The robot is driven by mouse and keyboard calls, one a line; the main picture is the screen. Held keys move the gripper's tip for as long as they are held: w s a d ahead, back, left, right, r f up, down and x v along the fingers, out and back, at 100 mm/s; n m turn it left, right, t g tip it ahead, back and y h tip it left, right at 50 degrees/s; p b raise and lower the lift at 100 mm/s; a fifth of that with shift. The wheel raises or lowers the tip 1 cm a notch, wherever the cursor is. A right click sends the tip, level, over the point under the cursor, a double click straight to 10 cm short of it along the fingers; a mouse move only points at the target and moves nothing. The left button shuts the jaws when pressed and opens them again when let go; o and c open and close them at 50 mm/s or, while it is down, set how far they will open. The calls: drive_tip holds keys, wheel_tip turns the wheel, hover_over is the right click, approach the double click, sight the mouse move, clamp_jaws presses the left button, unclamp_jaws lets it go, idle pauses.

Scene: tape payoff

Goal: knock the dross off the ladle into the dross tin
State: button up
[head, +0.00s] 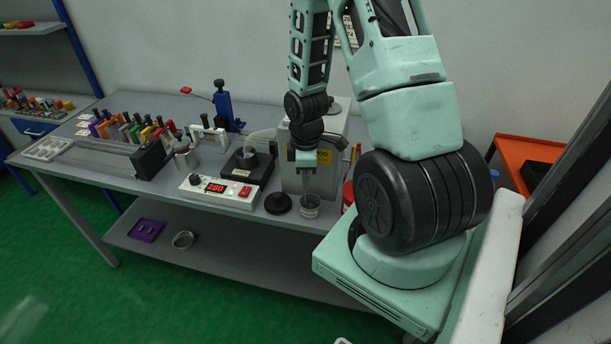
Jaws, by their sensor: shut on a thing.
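My gripper (306,171) points down near the front right of the grey bench, in front of a beige box. It is shut on a thin grey upright piece that looks like the ladle's (306,186) handle. The lower end of this piece reaches the mouth of a small round grey tin (311,208), which looks like the dross tin, at the bench's front edge. I cannot tell whether it touches the tin. The ladle's bowl and any dross on it are hidden or too small to see.
Left of the tin lie a black disc (278,203) and a white controller (220,190) reading 280. A dark pot (247,161) stands behind them. The beige box (291,178) is close behind my gripper. A red container (348,191) is right. Coloured clamps (135,131) fill the left.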

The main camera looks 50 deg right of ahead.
drive_tip(key=shift+r+p, duration=4.15)
drive_tip(key=shift+r, duration=0.35)
